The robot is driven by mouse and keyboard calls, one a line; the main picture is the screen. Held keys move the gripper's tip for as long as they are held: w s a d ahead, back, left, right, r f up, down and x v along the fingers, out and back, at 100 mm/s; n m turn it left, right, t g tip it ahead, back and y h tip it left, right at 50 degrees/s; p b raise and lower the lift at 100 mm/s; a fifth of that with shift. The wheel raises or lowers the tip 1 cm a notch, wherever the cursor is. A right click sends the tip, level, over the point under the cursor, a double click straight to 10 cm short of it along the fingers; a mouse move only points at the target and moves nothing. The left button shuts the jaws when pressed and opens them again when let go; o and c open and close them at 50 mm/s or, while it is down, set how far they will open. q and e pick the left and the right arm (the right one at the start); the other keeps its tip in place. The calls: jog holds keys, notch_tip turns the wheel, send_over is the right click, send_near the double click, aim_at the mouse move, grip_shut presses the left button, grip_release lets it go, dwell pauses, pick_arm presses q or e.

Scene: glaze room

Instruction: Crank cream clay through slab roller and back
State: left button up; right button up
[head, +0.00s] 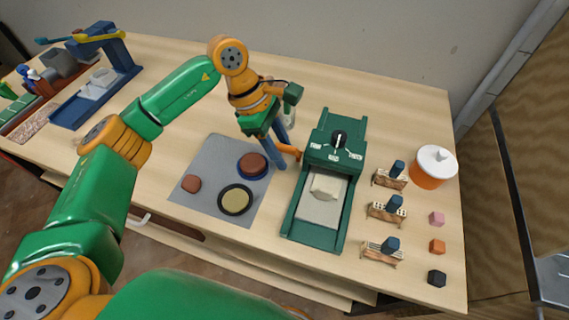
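The green slab roller (295,226) stands right of centre, with a dial on top. A pale cream clay lump (325,188) lies on the bed in front of its roller housing. A crank with a blue arm (279,155) and an orange part (290,151) is at the roller's left side. My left gripper (277,108) is above and beside the crank's upper end, left of the roller. Its fingers partly hide that end, so I cannot tell whether they grip it. My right gripper is not in view.
A grey mat (217,151) left of the roller holds several round and lump pieces. Right of the roller are several wooden stamps (382,252), an orange pot with white lid (434,167) and small cubes (437,247). A blue press-like device (116,55) stands far left.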

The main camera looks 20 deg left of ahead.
pick_arm(q)
jog(key=shift+s+f, duration=0.35)
jog(key=shift+s, duration=0.2)
jog(key=shift+f+b, duration=0.1)
jog(key=shift+b, duration=0.25)
jog(key=shift+s+f+b, duration=0.55)
jog(key=shift+f+b, duration=0.1)
jog(key=shift+b, duration=0.1)
jog(key=shift+r, duration=0.2)
jog(key=shift+w, duration=0.4)
notch_tip(320, 180, up, 7)
jog(key=p, duration=0.5)
